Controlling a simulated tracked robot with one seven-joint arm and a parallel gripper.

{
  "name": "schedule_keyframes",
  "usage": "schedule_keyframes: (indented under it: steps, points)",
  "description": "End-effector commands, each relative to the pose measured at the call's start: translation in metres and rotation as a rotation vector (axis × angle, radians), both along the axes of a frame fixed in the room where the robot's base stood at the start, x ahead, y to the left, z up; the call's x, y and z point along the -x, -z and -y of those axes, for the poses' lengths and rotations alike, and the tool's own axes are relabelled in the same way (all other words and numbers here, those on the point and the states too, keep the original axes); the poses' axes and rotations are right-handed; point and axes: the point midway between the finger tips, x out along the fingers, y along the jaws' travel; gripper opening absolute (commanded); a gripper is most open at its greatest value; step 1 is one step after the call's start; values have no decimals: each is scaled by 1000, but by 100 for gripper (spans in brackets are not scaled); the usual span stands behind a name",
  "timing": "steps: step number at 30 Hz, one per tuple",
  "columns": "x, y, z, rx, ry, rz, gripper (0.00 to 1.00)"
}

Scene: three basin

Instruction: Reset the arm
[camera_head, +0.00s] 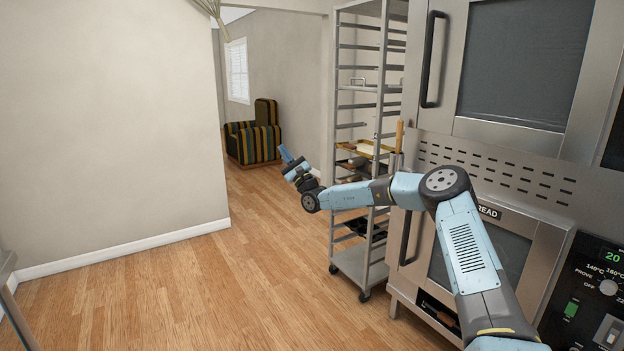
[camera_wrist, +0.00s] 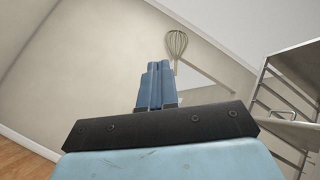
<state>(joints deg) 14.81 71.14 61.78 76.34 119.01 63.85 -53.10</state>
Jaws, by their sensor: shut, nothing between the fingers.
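My arm reaches out from the lower right in the head view, bends at a raised elbow and runs left in front of the rack. My gripper (camera_head: 285,153) is at its far end, above the wood floor and pointing up and to the left. In the wrist view my gripper (camera_wrist: 154,68) shows its two blue fingers side by side and shut, with nothing between them. The fingers touch nothing that I can see.
A tall metal rack (camera_head: 347,230) with trays stands close behind my forearm. A steel oven (camera_head: 440,148) fills the right side. A striped armchair (camera_head: 252,143) is far back. A whisk (camera_wrist: 177,43) shows beyond my fingers. Floor at left centre is clear.

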Motion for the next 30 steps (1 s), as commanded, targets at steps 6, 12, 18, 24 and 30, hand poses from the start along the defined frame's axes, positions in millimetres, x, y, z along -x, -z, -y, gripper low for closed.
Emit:
schedule_keyframes:
  steps: [6,12,18,24,30]
  points:
    - [73,-38,-53,213,-166,143,0]
    - [137,-51,-84,417,-298,251,0]
    - [197,-52,-99,630,-408,340,0]
    - [250,-47,-96,847,-493,408,0]
    - [295,-38,-80,1068,-552,454,0]
